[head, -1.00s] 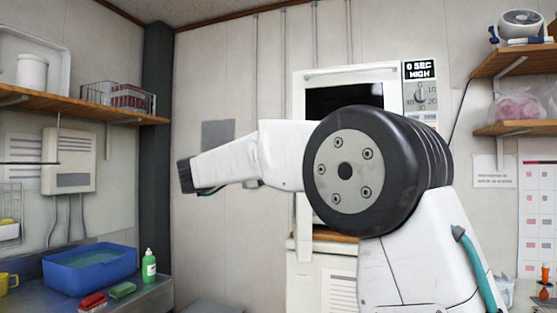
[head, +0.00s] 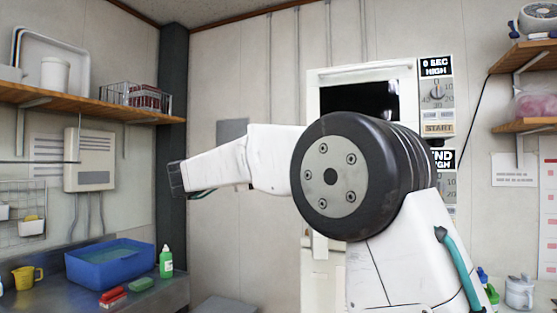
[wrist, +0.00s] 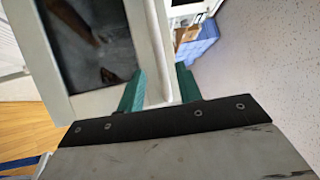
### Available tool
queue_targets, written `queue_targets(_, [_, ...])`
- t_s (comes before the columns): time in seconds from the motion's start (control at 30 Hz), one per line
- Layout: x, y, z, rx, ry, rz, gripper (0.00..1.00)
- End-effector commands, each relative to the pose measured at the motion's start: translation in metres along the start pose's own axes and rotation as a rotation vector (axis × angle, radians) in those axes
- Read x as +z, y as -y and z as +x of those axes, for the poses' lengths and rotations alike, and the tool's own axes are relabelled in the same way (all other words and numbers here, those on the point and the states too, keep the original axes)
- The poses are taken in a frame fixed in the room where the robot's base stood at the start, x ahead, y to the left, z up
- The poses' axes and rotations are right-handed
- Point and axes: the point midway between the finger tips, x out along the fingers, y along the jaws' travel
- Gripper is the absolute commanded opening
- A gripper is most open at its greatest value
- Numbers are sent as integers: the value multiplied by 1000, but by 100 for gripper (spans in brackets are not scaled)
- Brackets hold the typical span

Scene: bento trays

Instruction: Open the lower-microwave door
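The lower microwave shows in the head view by its control panel (head: 442,160), right of my arm. My shoulder hides most of its front. In the wrist view a pale door frame (wrist: 90,104) with a dark window (wrist: 88,35) fills the upper left. A white upright strip (wrist: 160,60), which looks like the door handle, runs along its right side. My gripper (wrist: 160,86) has one green finger on each side of this strip, close against it. The head view does not show my fingers.
The upper microwave (head: 358,78) sits above, partly behind my shoulder. At left a blue tub (head: 110,263) and a green bottle (head: 166,262) stand on the metal counter. Shelves hang on both sides. The wrist view shows blue items (wrist: 197,45) beyond the fingers.

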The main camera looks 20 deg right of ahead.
Motion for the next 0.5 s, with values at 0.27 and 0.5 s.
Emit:
queue_targets(0.27, [0, -2, -3, 2, -19, -3, 35])
queue_targets(0.5, [6, -1, -4, -11, 20, -2, 0])
